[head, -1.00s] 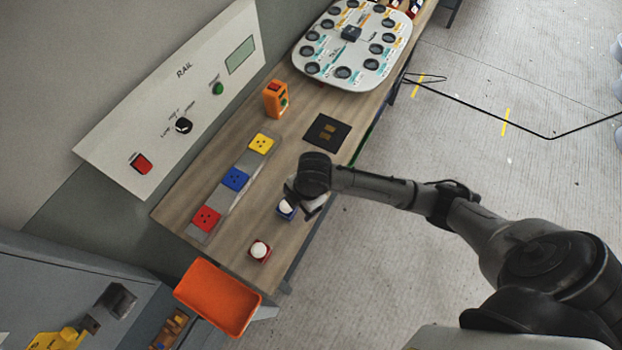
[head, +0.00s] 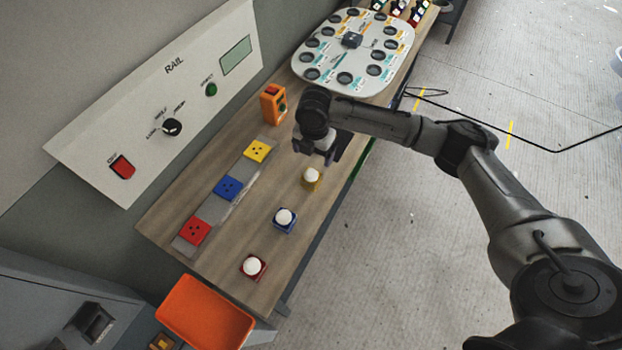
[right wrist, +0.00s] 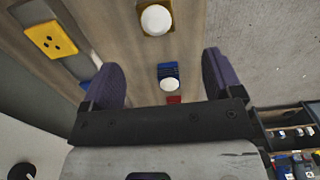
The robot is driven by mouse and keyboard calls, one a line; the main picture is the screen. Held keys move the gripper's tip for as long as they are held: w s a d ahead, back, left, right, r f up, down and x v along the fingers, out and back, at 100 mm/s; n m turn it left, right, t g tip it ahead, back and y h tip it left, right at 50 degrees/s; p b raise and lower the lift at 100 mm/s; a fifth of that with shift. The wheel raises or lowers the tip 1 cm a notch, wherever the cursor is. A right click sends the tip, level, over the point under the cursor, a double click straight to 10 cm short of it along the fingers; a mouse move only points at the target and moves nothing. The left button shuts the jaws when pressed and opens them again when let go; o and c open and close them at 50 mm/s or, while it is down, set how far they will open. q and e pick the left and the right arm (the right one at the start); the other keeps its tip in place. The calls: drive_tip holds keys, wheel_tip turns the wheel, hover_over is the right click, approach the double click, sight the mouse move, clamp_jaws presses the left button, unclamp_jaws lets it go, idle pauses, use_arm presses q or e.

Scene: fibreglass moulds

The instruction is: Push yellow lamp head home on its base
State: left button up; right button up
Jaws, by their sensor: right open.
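The yellow lamp head (head: 311,181), with a white dome, stands on the wooden bench, apart from its base. It also shows at the top of the right wrist view (right wrist: 155,20). The yellow base (head: 257,151), a square with dark holes, sits at the far end of the grey strip along the panel side; it also shows in the right wrist view (right wrist: 50,38). My right gripper (head: 325,155) is open and empty, just beyond the yellow lamp head in the head view. Its two fingers (right wrist: 162,76) are spread wide in the right wrist view. My left gripper is not in view.
Blue (head: 285,220) and red (head: 253,267) lamp heads stand on the bench. Blue (head: 227,188) and red (head: 195,231) bases share the strip. An orange box (head: 273,104) and a white holed board (head: 352,52) stand beyond. An orange tray (head: 205,313) is at the near end.

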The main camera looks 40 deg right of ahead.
sight(311, 174)
wheel_tip(311, 174, down, 9)
drive_tip(key=shift+r, duration=0.15)
idle(0.4)
drive_tip(key=shift+w+a+f, duration=0.15)
drive_tip(key=shift+f, duration=1.15)
drive_tip(key=shift+w+a+f, duration=0.1)
drive_tip(key=shift+f, duration=1.2)
drive_tip(key=c, duration=1)
